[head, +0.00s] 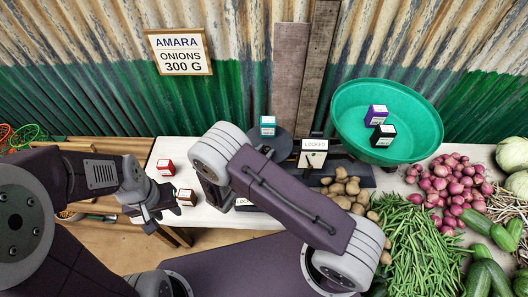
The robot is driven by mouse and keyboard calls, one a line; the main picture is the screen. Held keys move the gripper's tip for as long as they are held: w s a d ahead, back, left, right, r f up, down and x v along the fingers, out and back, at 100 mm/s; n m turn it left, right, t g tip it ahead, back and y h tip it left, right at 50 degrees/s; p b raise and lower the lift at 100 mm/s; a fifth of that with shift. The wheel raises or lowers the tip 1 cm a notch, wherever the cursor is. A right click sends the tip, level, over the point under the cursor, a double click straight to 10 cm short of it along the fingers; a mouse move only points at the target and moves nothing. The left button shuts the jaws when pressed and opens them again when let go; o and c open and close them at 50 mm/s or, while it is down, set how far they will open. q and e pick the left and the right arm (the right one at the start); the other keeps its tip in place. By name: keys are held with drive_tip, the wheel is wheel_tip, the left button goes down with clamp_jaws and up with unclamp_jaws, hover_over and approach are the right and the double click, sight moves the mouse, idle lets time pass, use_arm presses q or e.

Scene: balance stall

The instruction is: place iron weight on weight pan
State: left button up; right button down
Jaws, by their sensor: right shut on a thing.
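The weight pan (285,147) is a dark round plate left of the balance, with a teal labelled block (267,127) on it. A red block (165,167) and a brown block (186,198) stand on the white table's left part. I cannot read which block is iron. My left gripper (158,217) is left of and below the brown block; its finger gap is unclear. My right gripper (216,196) hangs at the table's front, left of the weight pan and mostly behind my forearm. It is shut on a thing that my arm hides.
The green bowl (350,112) at the right holds a purple block (376,114) and a black block (383,135). Potatoes (350,190), green beans (420,245) and onions (450,185) crowd the right. White table (200,220) is bare nearby.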

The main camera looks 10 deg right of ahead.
drive_tip(key=shift+f, duration=0.2)
drive_tip(key=c, duration=1.1)
unclamp_jaws()
drive_tip(key=shift+r, duration=0.1)
drive_tip(key=shift+r, duration=0.15)
drive_tip(key=b+v, duration=0.1)
drive_tip(key=v, duration=1.1)
drive_tip(key=shift+r, duration=0.1)
